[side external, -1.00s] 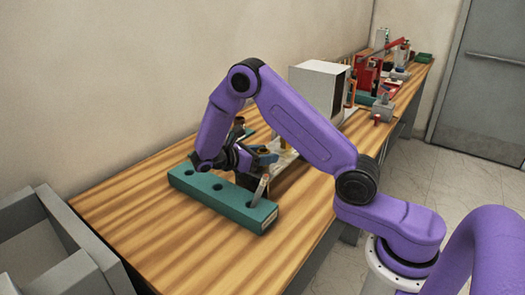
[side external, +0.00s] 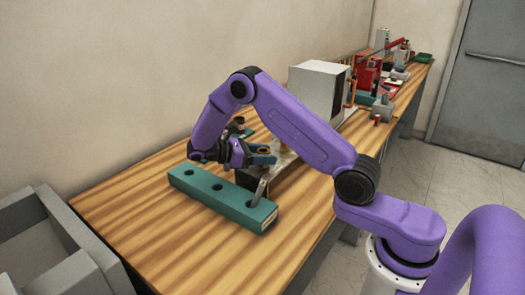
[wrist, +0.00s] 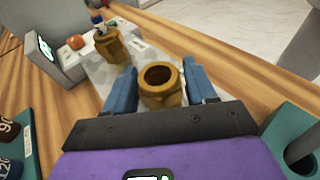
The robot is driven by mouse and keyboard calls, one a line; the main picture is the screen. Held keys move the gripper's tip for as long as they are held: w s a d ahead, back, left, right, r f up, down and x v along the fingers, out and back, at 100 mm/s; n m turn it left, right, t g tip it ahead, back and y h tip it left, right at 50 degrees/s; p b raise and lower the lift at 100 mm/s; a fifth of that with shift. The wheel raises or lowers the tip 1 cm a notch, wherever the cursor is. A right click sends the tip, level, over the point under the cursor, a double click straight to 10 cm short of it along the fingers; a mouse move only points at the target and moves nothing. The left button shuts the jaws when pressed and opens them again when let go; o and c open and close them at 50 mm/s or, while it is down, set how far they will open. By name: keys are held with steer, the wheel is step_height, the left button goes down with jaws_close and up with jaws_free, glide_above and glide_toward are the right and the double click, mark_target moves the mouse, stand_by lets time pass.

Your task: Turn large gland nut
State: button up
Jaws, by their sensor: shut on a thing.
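A brass gland nut with a round open bore (wrist: 160,84) stands upright between the two blue fingers of my gripper (wrist: 161,88) in the wrist view. My gripper is shut on its sides. In the side view my gripper (side external: 262,158) is low over the bench behind the teal block, and the nut is mostly hidden there. A second brass fitting (wrist: 110,46) stands on the same grey plate (wrist: 140,53), up and left of the gripped nut and apart from my fingers. A blue and white part shows above it.
A teal block with holes (side external: 220,198) lies in front of my gripper, with a grey tool (side external: 260,190) standing in its right end. A white box (side external: 318,88) stands behind. Red equipment (side external: 368,72) is farther back. The bench front is clear.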

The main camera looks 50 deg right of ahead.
steer(key=shift+m+g+y, duration=0.4)
steer(key=shift+m+g+y, duration=1)
steer(key=shift+m, duration=0.1)
steer(key=o, duration=1.4)
steer(key=w+a+r+n+t+h, duration=0.25)
steer(key=a+n+t+h, duration=0.25)
steer(key=a+n+t, duration=0.3)
steer(key=s+d+f+m, duration=0.1)
steer(key=s+d+f, duration=0.1)
steer(key=d, duration=0.6)
steer(key=shift+s+f, duration=0.25)
